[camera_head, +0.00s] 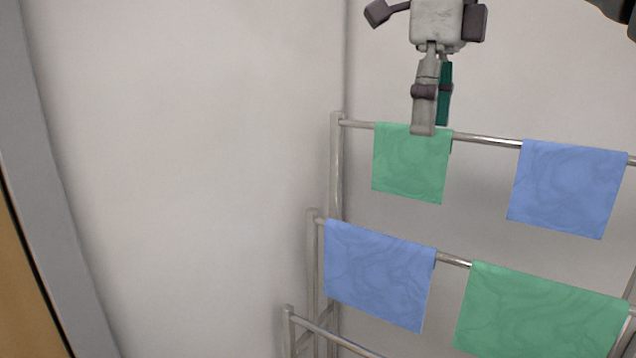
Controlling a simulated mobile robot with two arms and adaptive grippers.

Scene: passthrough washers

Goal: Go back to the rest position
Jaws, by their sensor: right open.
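My right gripper (434,128) comes down from the top of the head view and is open. Its fingertips are at the top edge of a green cloth (408,172) that hangs over the upper rail of a metal rack (337,175). The near finger overlaps the cloth's top edge in the picture; I cannot tell whether it touches. A dark green strip shows behind the near finger, and the far fingertip is hard to make out. My left gripper is not in view.
A blue cloth (567,190) hangs at the right of the upper rail. Another blue cloth (378,275) and a larger green cloth (540,318) hang on the middle rail. A lower rail (335,338) shows bare at its left end. Pale walls (190,170) stand behind and left.

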